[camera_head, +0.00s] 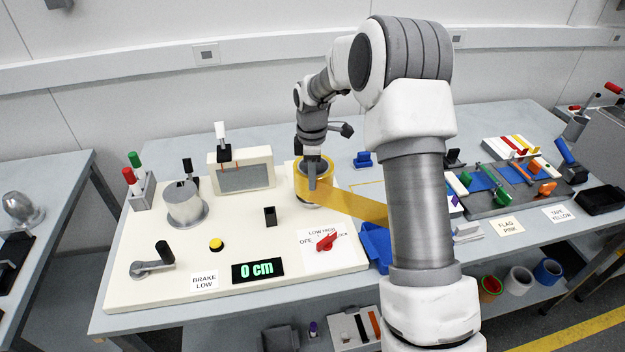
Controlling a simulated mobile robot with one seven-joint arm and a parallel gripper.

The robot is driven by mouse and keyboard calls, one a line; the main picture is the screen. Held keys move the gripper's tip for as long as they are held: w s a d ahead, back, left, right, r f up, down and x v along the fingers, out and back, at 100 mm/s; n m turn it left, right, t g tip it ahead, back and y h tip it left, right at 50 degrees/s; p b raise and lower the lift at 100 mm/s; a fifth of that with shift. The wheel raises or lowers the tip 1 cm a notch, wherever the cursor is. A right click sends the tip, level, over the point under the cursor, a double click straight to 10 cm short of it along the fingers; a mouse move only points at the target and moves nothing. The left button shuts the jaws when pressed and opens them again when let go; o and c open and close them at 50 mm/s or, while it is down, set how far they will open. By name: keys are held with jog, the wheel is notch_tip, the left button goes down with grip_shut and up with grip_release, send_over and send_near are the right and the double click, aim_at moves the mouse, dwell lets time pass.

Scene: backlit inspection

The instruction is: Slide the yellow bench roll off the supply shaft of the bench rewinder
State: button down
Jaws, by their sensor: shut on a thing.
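The yellow bench roll (327,178) sits at the back right of the cream bench rewinder (240,225), over a grey hub. A loose yellow strip (360,206) runs from it to the right and passes behind my arm. My gripper (312,184) points down at the roll and is shut on it at its near side. The supply shaft is mostly hidden by the gripper and the roll, so I cannot tell how far up the shaft the roll sits. A grey spool (184,205) stands at the rewinder's left.
The rewinder carries a red knob (327,242), a yellow button (216,244), a crank (152,262) and a display (258,269) reading 0 cm. A grey panel (243,178) stands behind. A blue tray (376,242) lies right of it. Tools and a dark rack (500,200) crowd the right.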

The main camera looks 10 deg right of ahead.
jog(key=shift+r+p, duration=1.8)
jog(key=shift+r, duration=1)
